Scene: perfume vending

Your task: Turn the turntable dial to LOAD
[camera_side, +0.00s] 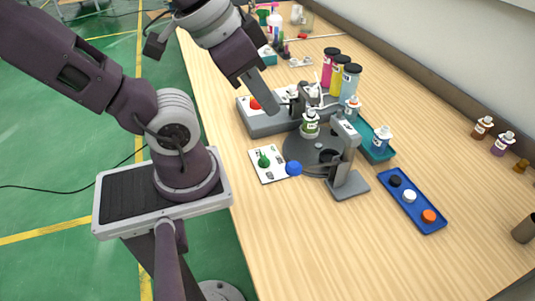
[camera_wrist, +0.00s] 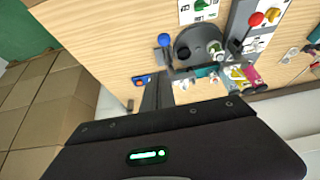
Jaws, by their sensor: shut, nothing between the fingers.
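A white plate (camera_side: 277,174) with small printed marks lies near the table's front edge, left of the turntable. A green knob (camera_side: 264,158), which looks like the dial, stands on it; its pointing direction and the labels are too small to read. The knob also shows at the top of the wrist view (camera_wrist: 201,4). The round grey turntable (camera_side: 297,153) carries a green-labelled bottle (camera_side: 310,124); it also shows in the wrist view (camera_wrist: 187,43). My gripper (camera_wrist: 158,88) is shut and empty, apart from the knob. In the side view its fingertips cannot be made out.
A blue ball (camera_side: 293,168) stands between the plate and turntable. Tall coloured cylinders (camera_side: 331,68), a teal tray (camera_side: 379,154) and a blue tray (camera_side: 430,225) with caps are beyond. The front right tabletop is clear.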

